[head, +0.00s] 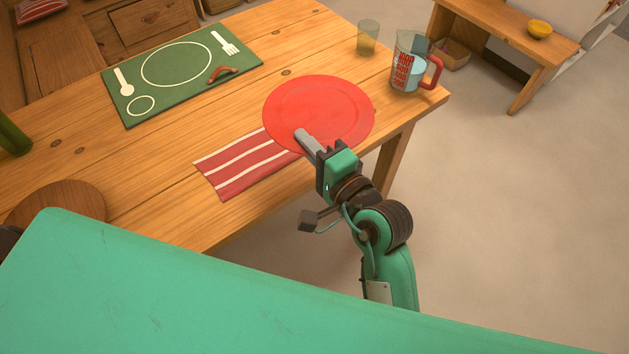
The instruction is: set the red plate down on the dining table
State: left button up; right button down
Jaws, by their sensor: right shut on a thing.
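The red plate (320,108) is round and flat and shows near the right end of the wooden dining table (330,40). My right gripper (302,137) is shut on the plate's near rim. The plate covers the upper end of a red and white striped cloth (240,168). I cannot tell whether the plate touches the table or is held a little above it. My left gripper is not in view.
A green placemat (130,105) with printed outlines holds a small reddish-brown curved thing (222,73). A clear glass (368,38) and a measuring jug (405,62) stand beyond the plate. A yellow bowl (539,28) sits on a side bench. Bare wood lies left of the cloth.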

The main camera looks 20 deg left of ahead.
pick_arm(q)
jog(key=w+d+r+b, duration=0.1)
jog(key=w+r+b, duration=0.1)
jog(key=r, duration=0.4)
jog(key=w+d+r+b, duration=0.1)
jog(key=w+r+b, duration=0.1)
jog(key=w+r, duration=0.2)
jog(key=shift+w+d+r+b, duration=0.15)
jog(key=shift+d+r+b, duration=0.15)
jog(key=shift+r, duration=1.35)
pick_arm(e)
notch_tip(320, 180, down, 20)
jog(key=shift+s+a+r, duration=0.15)
jog(key=shift+s+a, duration=0.05)
jog(key=shift+a, duration=0.15)
jog(key=c, duration=1.9)
grip_release()
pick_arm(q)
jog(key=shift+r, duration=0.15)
pick_arm(e)
jog(key=o, duration=0.3)
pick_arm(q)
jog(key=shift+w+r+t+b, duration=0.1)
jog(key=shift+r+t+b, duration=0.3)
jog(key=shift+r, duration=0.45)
pick_arm(e)
jog(key=v, duration=1.2)
jog(key=shift+w+d, duration=0.1)
